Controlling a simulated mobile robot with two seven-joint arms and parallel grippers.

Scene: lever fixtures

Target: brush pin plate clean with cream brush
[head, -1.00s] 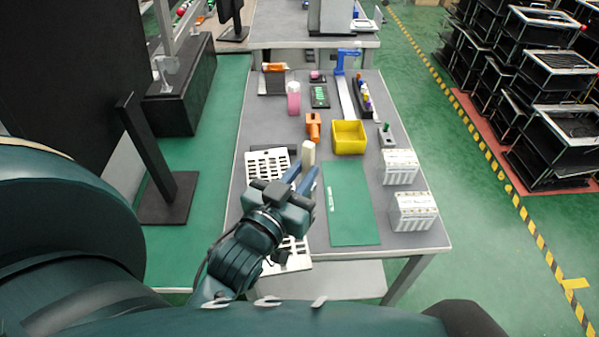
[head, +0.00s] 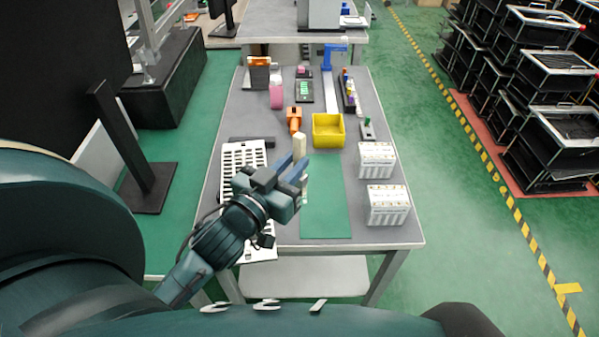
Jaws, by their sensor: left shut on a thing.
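The cream brush (head: 299,147) stands roughly upright in my left gripper (head: 297,174), which is shut on it. The brush's lower end is partly hidden by the blue fingers. The gripper is over the left edge of the green mat. A white plate with rows of dark slots (head: 235,157), which looks like the pin plate, lies on the table to the left. My left gripper and forearm cover part of it. I cannot tell whether the brush touches anything. My right gripper is not in view.
A yellow bin (head: 328,142) and an orange tool (head: 294,120) stand behind the green mat (head: 326,215). Two white multi-slot boxes (head: 388,208) stand at the right. A dark bar (head: 252,141) lies behind the white plate. The mat's right part is clear.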

